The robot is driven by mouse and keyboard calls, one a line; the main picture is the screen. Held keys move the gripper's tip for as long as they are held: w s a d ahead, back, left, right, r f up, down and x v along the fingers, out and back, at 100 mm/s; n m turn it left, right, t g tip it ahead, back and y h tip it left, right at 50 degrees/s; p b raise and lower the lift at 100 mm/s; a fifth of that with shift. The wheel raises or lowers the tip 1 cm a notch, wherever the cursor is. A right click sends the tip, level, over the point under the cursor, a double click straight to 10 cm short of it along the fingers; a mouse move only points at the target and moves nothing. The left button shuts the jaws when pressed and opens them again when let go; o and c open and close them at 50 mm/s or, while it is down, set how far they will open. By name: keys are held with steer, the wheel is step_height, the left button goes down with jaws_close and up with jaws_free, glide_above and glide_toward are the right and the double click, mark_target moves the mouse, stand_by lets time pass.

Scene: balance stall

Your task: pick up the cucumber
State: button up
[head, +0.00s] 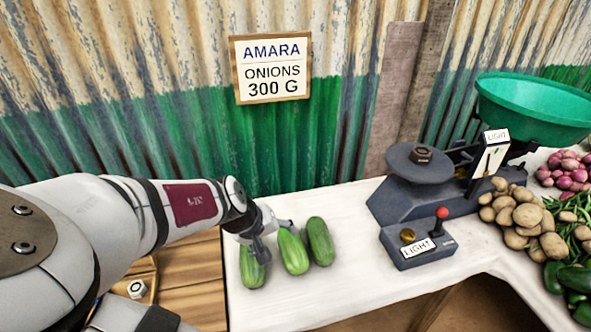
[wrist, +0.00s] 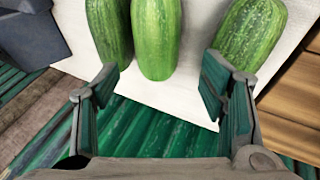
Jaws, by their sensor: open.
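Three cucumber-like green vegetables lie side by side on the white cloth. In the head view they are a left one (head: 251,270), a pale middle one (head: 294,253) and a darker right one (head: 320,242). In the wrist view the order is reversed: the darker one (wrist: 110,30), the pale middle one (wrist: 156,38) and the other (wrist: 250,35). My gripper (head: 272,238) is open and empty at their far ends, partly covering the left one. In the wrist view its fingers (wrist: 160,92) are spread, with the middle one ahead of the gap.
A dark balance scale (head: 425,205) with a green pan (head: 535,108) stands right of the vegetables. Potatoes (head: 525,220), onions (head: 562,172) and green peppers (head: 572,282) lie farther right. A corrugated wall (head: 200,130) with an onion sign (head: 271,68) closes the back. Cloth in front is clear.

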mark_target(287, 245)
steer(key=b+x, duration=0.2)
steer(key=x, duration=0.7)
steer(key=shift+w+d+f, duration=0.1)
steer(key=shift+w+d, duration=0.05)
steer(key=shift+d, duration=0.1)
steer(key=c, duration=1.1)
